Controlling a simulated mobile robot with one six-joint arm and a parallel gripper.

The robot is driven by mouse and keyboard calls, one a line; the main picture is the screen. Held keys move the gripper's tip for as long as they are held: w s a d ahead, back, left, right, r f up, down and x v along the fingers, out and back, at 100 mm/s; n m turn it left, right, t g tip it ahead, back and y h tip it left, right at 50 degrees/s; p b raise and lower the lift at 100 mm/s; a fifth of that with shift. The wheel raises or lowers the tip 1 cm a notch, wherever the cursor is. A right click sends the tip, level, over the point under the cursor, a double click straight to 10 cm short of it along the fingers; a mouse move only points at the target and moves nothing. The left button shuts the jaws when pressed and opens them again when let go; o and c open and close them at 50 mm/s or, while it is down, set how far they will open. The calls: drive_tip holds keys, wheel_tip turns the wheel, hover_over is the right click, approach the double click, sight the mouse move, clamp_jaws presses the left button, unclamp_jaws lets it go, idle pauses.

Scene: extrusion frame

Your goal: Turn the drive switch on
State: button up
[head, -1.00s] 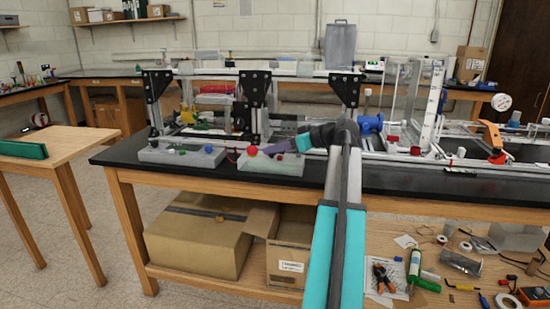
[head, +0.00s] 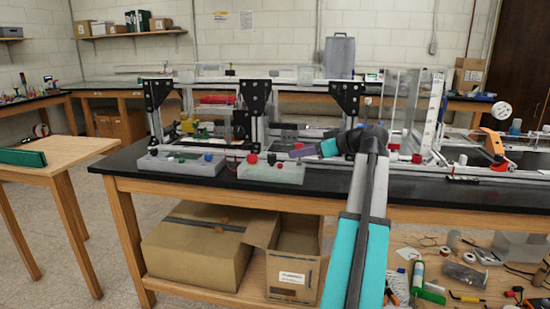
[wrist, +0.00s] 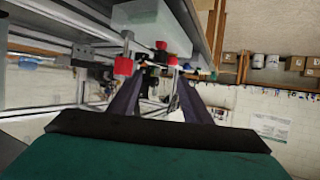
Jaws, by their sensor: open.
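Two grey control boxes sit along the bench's front edge in the head view. The left box (head: 181,166) carries small green, blue and red controls. The right box (head: 270,174) carries a larger red button (head: 252,158) and smaller red and dark controls beside it. Which control is the drive switch I cannot tell. My gripper (head: 299,152) is at the right end of the right box, apart from the red button. In the wrist view its two dark purple fingers (wrist: 157,90) are spread with nothing held. Red knobs (wrist: 124,67) show beyond the fingertips.
An aluminium extrusion frame with black corner plates (head: 255,97) stands behind the boxes. The black bench top (head: 125,160) is clear left of them. Cardboard boxes (head: 195,250) and loose tools lie on the lower shelf. A wooden table (head: 70,150) stands at left.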

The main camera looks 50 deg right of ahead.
sight(275, 156)
drive_tip(key=x, duration=1.3)
drive_tip(key=shift+b, duration=0.35)
